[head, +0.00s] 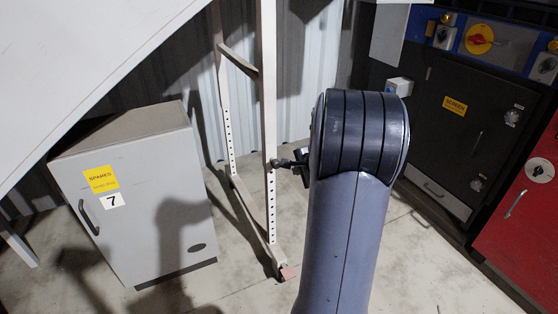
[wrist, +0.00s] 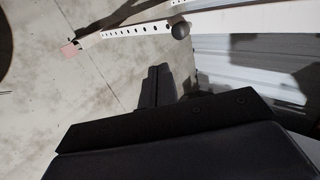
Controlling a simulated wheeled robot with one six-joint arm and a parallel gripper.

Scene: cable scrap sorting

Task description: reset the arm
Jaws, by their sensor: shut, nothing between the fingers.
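My gripper (wrist: 158,80) shows in the wrist view as two dark fingers side by side, shut with nothing between them. They point toward the white upright frame (wrist: 140,29), which has a row of holes and a round dark knob (wrist: 181,31). The fingers look apart from the frame in that view. In the head view my arm's large grey link and dark joint stand in front of the frame (head: 268,110). Small dark parts stick out left of the joint near the frame's post; I cannot tell there whether they touch it.
A grey spares cabinet (head: 150,215) marked 7 stands at left. A pale slanted panel (head: 70,70) fills the upper left. A dark screen cabinet (head: 455,135) and a red cabinet (head: 520,220) stand at right. Bare concrete floor (head: 425,270) shows at lower right.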

